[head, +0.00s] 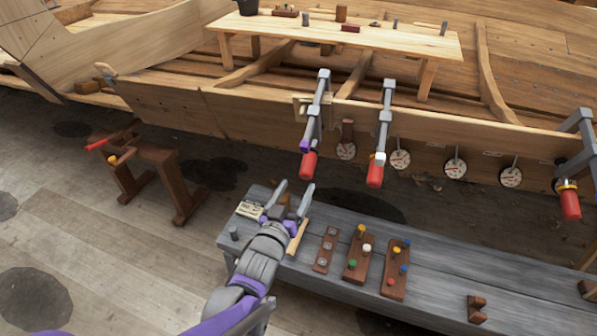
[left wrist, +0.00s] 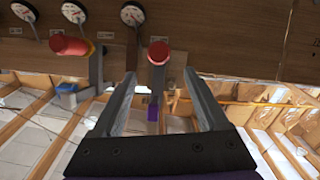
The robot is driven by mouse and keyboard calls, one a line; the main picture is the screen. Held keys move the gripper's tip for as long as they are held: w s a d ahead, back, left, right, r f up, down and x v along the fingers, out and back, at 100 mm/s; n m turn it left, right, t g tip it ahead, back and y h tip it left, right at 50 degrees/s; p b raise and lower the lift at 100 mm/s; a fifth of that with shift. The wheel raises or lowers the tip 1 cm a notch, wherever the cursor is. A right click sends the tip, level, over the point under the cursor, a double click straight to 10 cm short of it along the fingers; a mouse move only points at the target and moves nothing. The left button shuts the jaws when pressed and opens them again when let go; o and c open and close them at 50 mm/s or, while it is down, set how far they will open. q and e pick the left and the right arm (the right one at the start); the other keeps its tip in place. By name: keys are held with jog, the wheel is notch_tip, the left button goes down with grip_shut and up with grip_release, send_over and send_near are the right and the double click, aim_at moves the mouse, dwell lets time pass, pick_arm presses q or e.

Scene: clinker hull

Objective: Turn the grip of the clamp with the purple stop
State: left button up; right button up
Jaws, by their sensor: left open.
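The clamp with the purple stop (head: 304,146) hangs on the hull plank's edge in the head view, its red grip (head: 309,165) pointing down. In the left wrist view its red grip (left wrist: 159,53) shows between and beyond my finger tips, with the purple stop (left wrist: 153,110) below it in the picture. My left gripper (head: 295,188) is open and empty, below and slightly left of that grip in the head view. It appears apart from it. The finger tips also show in the left wrist view (left wrist: 160,76). My right gripper is not in view.
A clamp with a white stop (head: 380,158) hangs just to the right, and one with a yellow stop (head: 567,186) at far right. Round dials (head: 400,160) line the plank. A grey bench (head: 440,285) with peg blocks lies below. A sawhorse (head: 150,165) stands left.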

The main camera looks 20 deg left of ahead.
aim_at(308, 164)
pick_arm(q)
jog(key=w, duration=1)
jog(key=shift+w+d+b, duration=0.15)
jog(key=shift+w+b, duration=0.05)
jog(key=shift+b, duration=0.2)
jog(key=shift+c, duration=0.3)
grip_shut()
